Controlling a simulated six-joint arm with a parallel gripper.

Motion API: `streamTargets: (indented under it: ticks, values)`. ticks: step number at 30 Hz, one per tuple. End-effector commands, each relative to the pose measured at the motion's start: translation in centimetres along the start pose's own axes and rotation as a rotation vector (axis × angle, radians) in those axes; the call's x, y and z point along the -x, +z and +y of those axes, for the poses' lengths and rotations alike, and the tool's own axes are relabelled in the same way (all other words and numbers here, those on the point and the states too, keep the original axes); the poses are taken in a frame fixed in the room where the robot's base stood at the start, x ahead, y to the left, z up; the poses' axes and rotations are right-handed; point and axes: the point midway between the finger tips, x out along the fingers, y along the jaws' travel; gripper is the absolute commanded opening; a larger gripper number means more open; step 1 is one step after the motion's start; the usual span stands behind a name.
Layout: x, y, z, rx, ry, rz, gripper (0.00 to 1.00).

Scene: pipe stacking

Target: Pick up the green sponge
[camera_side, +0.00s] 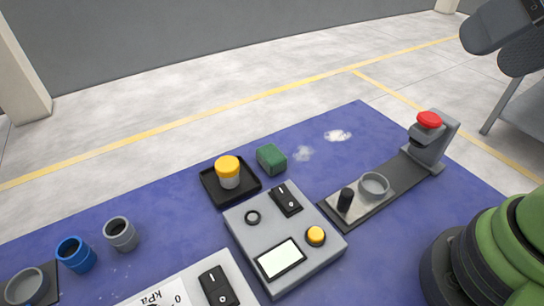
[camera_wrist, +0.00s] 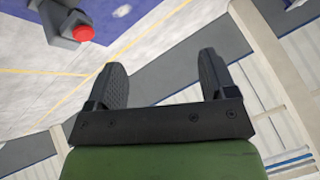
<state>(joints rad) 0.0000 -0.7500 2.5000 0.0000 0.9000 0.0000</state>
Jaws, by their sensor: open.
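The green sponge (camera_side: 271,158) lies on the blue table mat (camera_side: 160,215) in the side view, just right of a black tray. It is a small dark green block, and nothing is on it. The sponge does not show in the wrist view. My gripper (camera_wrist: 164,82) is open and empty in the wrist view, its two dark fingers apart. Part of my gripper also shows at the top right of the side view (camera_side: 510,38), high above and well to the right of the sponge.
A grey control box (camera_side: 258,220) stands in front of the sponge. A red button (camera_side: 429,120) stands at the right; it also shows in the wrist view (camera_wrist: 83,33). Blue (camera_side: 75,254) and grey (camera_side: 121,234) pipes stand left.

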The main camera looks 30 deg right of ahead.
Motion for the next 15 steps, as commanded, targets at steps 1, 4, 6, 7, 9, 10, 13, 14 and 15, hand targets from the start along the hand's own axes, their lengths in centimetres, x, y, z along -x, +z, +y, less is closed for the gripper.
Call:
streamTargets:
  ticks: [1, 4, 6, 7, 9, 10, 13, 14, 15]
  values:
    - [0.0, 0.0, 0.0, 0.000, 0.000, 0.000, 0.78]
    - [0.0, 0.0, 0.0, 0.000, 0.000, 0.000, 0.78]
    - [0.0, -0.1, -0.1, 0.001, 0.001, -0.003, 0.78]
    - [-0.1, -0.3, -0.1, 0.003, 0.002, -0.007, 0.78]
    - [-0.3, -1.0, -0.5, 0.011, 0.007, -0.025, 0.78]
    - [-0.4, -1.4, -0.7, 0.015, 0.011, -0.036, 0.78]
    - [-1.4, -3.4, -1.7, 0.039, 0.031, -0.089, 0.78]
    - [-1.9, -4.1, -2.1, 0.047, 0.037, -0.108, 0.78]
    - [-2.7, -5.1, -2.6, 0.060, 0.048, -0.133, 0.78]
